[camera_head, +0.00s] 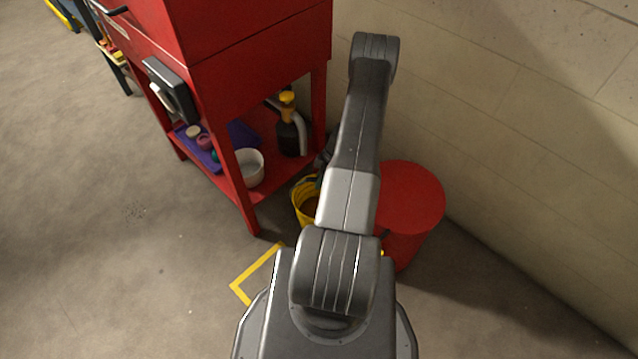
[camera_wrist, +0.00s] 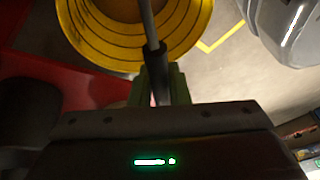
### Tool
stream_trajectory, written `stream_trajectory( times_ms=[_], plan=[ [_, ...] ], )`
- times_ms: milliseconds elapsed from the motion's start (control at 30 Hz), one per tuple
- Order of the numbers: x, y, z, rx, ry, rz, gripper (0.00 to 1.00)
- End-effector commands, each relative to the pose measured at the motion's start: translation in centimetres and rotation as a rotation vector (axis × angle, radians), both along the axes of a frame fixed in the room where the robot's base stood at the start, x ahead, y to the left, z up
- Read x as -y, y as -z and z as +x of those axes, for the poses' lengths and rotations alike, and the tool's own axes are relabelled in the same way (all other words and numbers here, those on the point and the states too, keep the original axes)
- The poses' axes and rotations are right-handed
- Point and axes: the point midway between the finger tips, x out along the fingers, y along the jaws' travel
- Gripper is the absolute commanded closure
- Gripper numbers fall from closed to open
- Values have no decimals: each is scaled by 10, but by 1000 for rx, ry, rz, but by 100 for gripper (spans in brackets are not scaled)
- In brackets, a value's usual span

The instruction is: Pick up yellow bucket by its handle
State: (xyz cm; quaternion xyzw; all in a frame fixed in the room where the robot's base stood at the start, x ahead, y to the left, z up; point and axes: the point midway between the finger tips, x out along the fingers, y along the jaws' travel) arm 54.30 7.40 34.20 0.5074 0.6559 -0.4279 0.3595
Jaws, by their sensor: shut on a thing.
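The yellow bucket (camera_head: 299,205) is beside the red cabinet's front leg, partly hidden behind my arm. In the wrist view the ribbed bucket (camera_wrist: 85,30) fills the top, with a brown inside. Its grey handle (camera_wrist: 148,25) runs down from the bucket to a dark grip between the green fingers of my gripper (camera_wrist: 159,82). My gripper is shut on the handle. In the head view my arm mostly hides the gripper. I cannot tell whether the bucket touches the floor.
A red cabinet (camera_head: 262,60) stands at the left, its lower shelf holding a white bowl (camera_head: 250,168) and a dark spray bottle (camera_head: 291,130). A red drum (camera_head: 412,195) stands right of my arm, near the wall. Yellow tape (camera_head: 258,268) marks the floor. Open floor lies left.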

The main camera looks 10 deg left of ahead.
Motion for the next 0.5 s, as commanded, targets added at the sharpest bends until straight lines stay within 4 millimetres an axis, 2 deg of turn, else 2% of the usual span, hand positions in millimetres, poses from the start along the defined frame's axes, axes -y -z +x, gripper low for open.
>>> stream_trajectory(
  times_ms=[300, 500],
  plan=[
    [0, -62, 1, 3, -1, 1, 100],
    [0, -90, 1, 2, 0, 1, 100]
  ],
)
